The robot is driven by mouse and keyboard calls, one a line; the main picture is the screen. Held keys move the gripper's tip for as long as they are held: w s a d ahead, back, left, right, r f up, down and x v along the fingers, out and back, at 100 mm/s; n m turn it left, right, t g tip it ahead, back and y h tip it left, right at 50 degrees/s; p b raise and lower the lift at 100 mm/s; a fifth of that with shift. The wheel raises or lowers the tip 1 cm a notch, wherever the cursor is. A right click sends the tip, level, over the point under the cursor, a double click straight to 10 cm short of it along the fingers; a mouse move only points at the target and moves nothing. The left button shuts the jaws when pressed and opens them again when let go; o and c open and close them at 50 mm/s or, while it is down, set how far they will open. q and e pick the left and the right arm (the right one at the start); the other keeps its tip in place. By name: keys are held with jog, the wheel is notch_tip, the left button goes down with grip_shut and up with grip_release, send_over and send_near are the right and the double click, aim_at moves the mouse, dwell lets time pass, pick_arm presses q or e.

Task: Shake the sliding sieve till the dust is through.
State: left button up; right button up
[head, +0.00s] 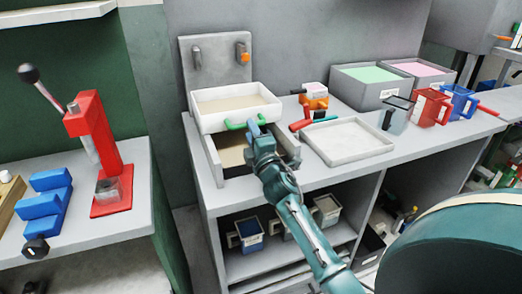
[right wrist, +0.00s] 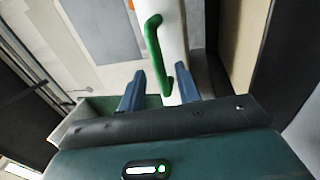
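The white sliding sieve (head: 212,120) holds a layer of pale dust and sits over a grey open box (head: 207,160) on the bench. Dust also lies in the box below. A green handle (head: 235,125) is on the sieve's front; it also shows in the right wrist view (right wrist: 154,42). My right gripper (head: 255,127) is at the handle's right end. In the right wrist view my right gripper (right wrist: 160,85) has its two blue fingers apart, with the handle's lower end between them and nearer the right finger. My left gripper is not in view.
A shallow white tray (head: 374,155) lies right of the sieve. Behind it are bins with green (head: 373,74) and pink (head: 418,69) contents, and red (head: 424,108) and blue (head: 460,104) containers. A red press (head: 102,150) stands on the left bench.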

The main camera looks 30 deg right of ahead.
jog(key=v, duration=0.9)
jog(key=shift+s+b, duration=0.1)
jog(key=shift+b, duration=0.25)
